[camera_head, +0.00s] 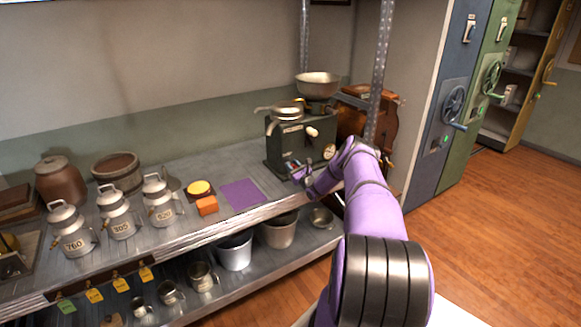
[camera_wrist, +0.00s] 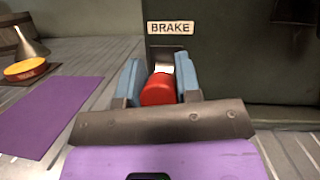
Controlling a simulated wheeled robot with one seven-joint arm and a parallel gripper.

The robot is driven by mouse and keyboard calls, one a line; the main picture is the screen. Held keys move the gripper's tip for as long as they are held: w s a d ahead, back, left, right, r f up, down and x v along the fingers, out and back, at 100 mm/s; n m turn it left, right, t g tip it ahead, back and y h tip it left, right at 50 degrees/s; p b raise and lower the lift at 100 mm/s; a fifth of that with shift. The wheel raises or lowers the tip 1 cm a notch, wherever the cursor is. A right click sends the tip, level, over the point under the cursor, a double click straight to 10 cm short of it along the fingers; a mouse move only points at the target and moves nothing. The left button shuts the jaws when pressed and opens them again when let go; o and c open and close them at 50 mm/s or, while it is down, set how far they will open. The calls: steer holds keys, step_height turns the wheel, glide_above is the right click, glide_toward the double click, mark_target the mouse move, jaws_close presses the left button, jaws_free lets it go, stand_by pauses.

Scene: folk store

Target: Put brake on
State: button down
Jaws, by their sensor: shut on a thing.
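The brake lever shows in the wrist view as a red knob (camera_wrist: 158,89) on a pale stem, in a dark slot under a white sign reading BRAKE (camera_wrist: 170,28). My gripper (camera_wrist: 158,82) has its two blue fingers on either side of the red knob and is shut on it. In the head view my gripper (camera_head: 297,172) is at the lower front of a dark green-grey machine (camera_head: 285,150) on the shelf. The knob itself is hidden in the head view.
A purple mat (camera_head: 240,194) lies left of the machine, beside an orange block (camera_head: 207,205) and a yellow-topped round thing (camera_head: 199,188). Several numbered milk cans (camera_head: 119,218) stand further left. Metal shelf posts (camera_head: 380,70) rise near my arm.

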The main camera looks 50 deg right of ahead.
steer(key=shift+s+a+f+t, duration=0.1)
steer(key=shift+f+t, duration=0.35)
steer(key=shift+t, duration=0.75)
steer(key=c, duration=0.8)
jaws_free()
steer(key=shift+s+f, duration=0.15)
steer(key=shift+s, duration=0.1)
steer(key=s, duration=0.4)
steer(key=s+a, duration=0.1)
steer(key=s, duration=0.7)
steer(key=shift+s+a+f, duration=0.2)
steer(key=shift+s+a, duration=0.05)
steer(key=shift+a, duration=0.1)
